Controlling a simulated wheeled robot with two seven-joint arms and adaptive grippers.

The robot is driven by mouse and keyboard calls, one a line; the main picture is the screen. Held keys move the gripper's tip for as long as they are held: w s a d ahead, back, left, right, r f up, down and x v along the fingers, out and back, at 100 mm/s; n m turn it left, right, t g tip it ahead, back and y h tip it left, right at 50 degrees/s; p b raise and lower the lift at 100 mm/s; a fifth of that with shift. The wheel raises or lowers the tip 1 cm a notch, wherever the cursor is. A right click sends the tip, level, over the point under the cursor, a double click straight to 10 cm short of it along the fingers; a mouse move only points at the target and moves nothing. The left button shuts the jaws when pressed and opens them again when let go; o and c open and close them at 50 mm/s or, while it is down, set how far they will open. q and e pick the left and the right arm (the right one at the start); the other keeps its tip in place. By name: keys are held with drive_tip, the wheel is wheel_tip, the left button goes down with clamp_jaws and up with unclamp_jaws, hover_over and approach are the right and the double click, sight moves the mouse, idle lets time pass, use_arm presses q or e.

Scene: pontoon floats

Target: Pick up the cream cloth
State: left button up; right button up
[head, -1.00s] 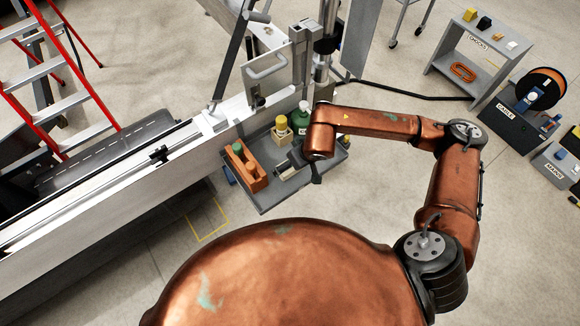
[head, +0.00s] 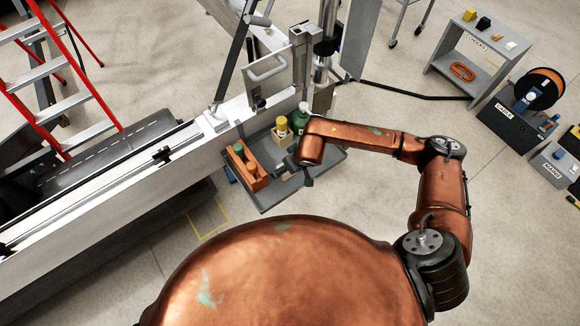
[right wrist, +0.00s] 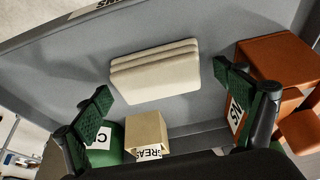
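The cream cloth (right wrist: 155,72) shows in the right wrist view as a folded, layered pad lying on a grey tray (right wrist: 75,60). In the head view the cloth cannot be made out; my arm covers that part of the tray (head: 280,196). My right gripper (right wrist: 163,82) is open, with one dark ribbed finger to each side of the cloth in the picture. No contact with the cloth shows. My left gripper is in neither view.
An orange holder (head: 247,168) with green-topped items stands at the tray's left. A yellow-topped item (head: 282,125) and a green bottle (head: 299,122) stand at its back. A tan box (right wrist: 147,133) is close to the cloth. A white-grey beam (head: 110,190) borders the tray.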

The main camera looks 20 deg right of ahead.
drive_tip(key=c, duration=1)
drive_tip(key=shift+r, duration=0.1)
